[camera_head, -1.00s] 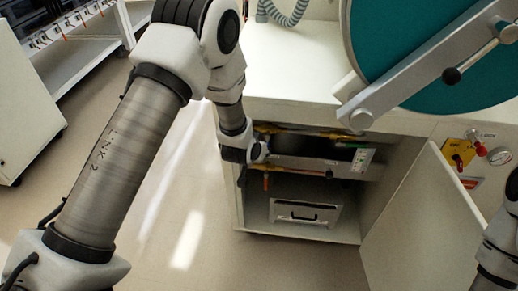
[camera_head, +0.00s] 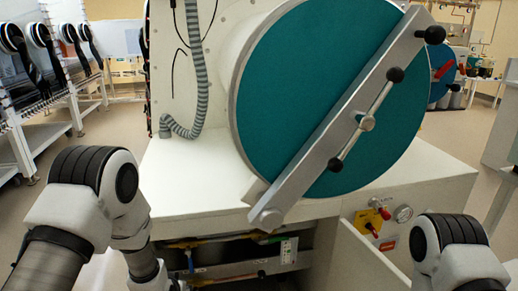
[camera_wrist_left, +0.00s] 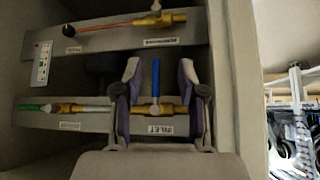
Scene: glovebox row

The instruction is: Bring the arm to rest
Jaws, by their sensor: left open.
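My left arm (camera_head: 85,210) comes in from the lower left in the head view, its lower part running out of the bottom edge beside the open cabinet. In the left wrist view my left gripper (camera_wrist_left: 159,75) is open. Its two fingers stand either side of a blue valve handle (camera_wrist_left: 156,78) on a brass valve (camera_wrist_left: 152,109), with gaps on both sides. A label under the valve reads INLET. I cannot tell how deep the fingers reach relative to the handle. My right arm (camera_head: 455,250) shows at the lower right; its gripper is out of view.
The cabinet (camera_head: 245,255) sits under a white bench (camera_head: 185,185). A large teal round door (camera_head: 290,90) with a grey bar stands above it. The cabinet's door (camera_head: 360,265) hangs open.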

